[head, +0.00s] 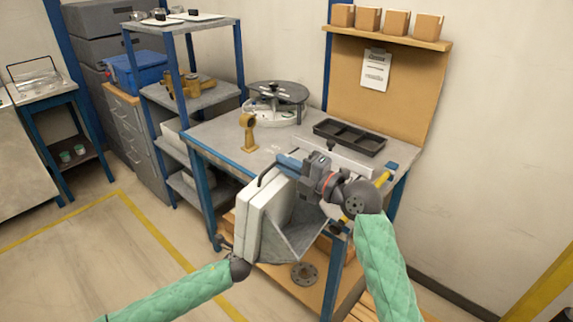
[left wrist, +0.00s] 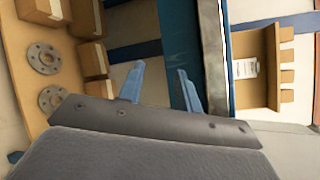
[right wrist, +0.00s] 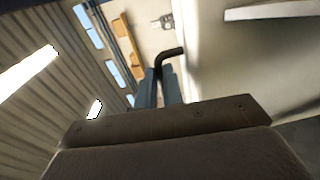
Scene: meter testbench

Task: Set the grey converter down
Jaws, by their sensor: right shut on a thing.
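The grey converter appears to be the pale grey-white box (head: 252,222) with a black bent handle (head: 270,171), in front of the bench in the head view. My right gripper (head: 290,162) is shut on that handle, near the bench's front edge. The handle also shows between the close fingers in the right wrist view (right wrist: 168,55). I cannot tell whether the box touches the bench. My left arm ends low beside the box, which hides its fingers in the head view. In the left wrist view my left gripper (left wrist: 160,85) has its fingers apart with nothing between them.
The bench top (head: 215,135) holds a brass fitting (head: 249,132), a black divided tray (head: 350,137) and a round grey-topped device (head: 277,95). A lower shelf carries a flange (head: 304,274). A blue-posted shelf rack (head: 205,100) stands left. Floor at front left is clear.

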